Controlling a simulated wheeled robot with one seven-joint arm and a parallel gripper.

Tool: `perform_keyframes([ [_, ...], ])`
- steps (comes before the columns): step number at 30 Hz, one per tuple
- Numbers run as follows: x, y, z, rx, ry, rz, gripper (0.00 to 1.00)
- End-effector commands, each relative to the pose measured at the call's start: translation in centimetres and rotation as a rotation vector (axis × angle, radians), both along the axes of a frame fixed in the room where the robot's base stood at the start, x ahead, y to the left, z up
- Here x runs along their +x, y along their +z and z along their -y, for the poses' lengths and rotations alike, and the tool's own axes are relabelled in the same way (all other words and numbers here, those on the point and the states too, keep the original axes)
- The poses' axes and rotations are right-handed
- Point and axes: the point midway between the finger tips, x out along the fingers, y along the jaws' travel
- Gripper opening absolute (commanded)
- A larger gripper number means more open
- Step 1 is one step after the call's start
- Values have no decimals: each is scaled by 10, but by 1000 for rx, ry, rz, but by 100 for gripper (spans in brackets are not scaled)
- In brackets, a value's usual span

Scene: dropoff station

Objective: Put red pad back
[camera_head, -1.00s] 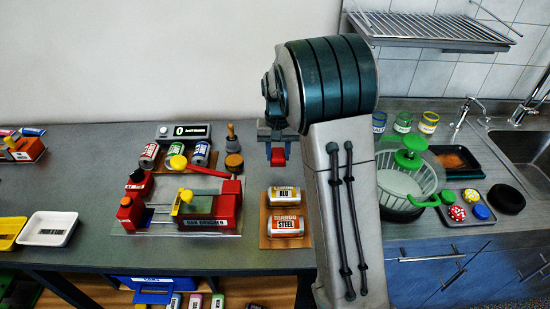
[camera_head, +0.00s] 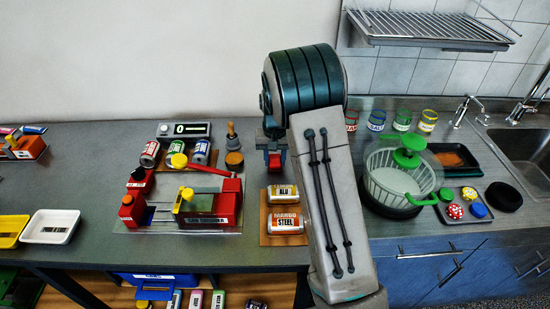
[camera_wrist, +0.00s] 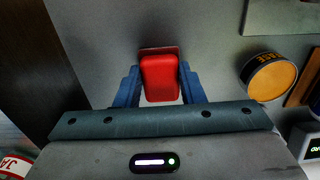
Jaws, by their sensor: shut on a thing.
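The red pad (camera_wrist: 160,76) sits between the two blue fingers of my gripper (camera_wrist: 158,92) in the wrist view. My gripper is shut on it. In the head view the red pad (camera_head: 274,160) shows as a small red patch under my gripper (camera_head: 273,150), above the rear of the counter. It is right of the brown round-topped pot and behind the board with cans. Whether the pad touches any surface is hard to tell.
A red bench machine (camera_head: 228,203) stands left of my gripper. A board (camera_head: 265,238) holds two labelled cans in front. A yellow-topped round pot (camera_wrist: 268,78) is close beside my gripper. A green-handled basket (camera_head: 408,175) stands right of my arm.

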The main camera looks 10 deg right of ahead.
Motion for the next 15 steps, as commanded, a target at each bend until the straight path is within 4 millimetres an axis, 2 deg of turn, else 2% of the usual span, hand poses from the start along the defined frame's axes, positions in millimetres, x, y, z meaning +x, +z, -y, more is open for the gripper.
perform_keyframes([
  [1,0,-3,0,0,0,-1,10],
  [2,0,-2,0,0,0,0,44],
  [3,0,-2,0,0,0,0,55],
  [4,0,-2,0,0,0,0,57],
  [15,0,5,0,0,0,1,57],
])
